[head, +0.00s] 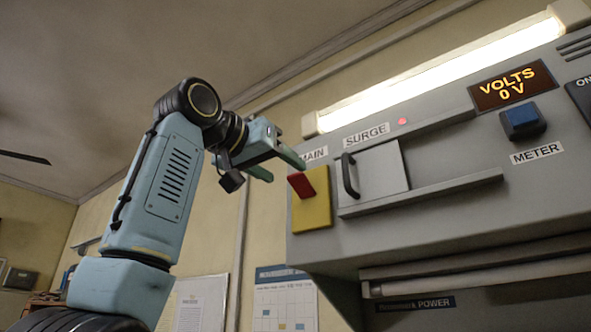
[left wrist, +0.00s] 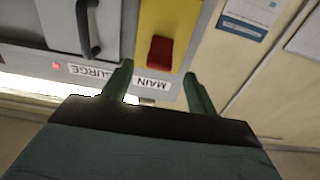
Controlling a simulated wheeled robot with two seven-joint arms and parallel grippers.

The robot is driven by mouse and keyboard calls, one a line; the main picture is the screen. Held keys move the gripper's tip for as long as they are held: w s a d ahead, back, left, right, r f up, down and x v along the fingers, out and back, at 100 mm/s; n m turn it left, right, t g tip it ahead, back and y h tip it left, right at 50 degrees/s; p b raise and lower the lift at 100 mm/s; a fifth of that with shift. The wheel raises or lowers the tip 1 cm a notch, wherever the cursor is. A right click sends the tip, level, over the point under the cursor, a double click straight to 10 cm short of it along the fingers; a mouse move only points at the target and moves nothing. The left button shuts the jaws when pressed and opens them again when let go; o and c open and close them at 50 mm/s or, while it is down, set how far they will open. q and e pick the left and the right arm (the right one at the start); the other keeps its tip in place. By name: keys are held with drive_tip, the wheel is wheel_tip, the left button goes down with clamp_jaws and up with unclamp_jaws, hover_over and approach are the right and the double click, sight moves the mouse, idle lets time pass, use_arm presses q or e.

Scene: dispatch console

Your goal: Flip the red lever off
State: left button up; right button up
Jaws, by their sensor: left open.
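The red lever (head: 302,185) sits on a yellow plate (head: 313,214) at the left end of the grey console, under the MAIN label (head: 314,154). My left gripper (head: 287,169) is open and empty, just left of the lever and near its upper end. In the left wrist view, the red lever (left wrist: 159,52) shows beyond and between the two spread fingers (left wrist: 160,86), with the yellow plate (left wrist: 172,20) around it. I cannot tell whether a finger touches the lever. My right gripper is not in view.
A sliding grey panel with a black handle (head: 349,175) is right of the plate, under the SURGE label (head: 366,136). A blue METER button (head: 522,120) and a VOLTS display reading 0 V (head: 512,87) are farther right. A lit tube lamp (head: 430,80) runs above the console.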

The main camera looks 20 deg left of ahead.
sight(294, 179)
use_arm(q)
drive_tip(key=p+x, duration=0.1)
drive_tip(key=x, duration=0.3)
drive_tip(key=shift+w+r+p, duration=0.1)
drive_tip(key=shift+r+p, duration=0.05)
drive_tip(key=shift+p, duration=0.2)
drive_tip(key=shift+w+d, duration=0.25)
drive_tip(key=shift+w, duration=0.3)
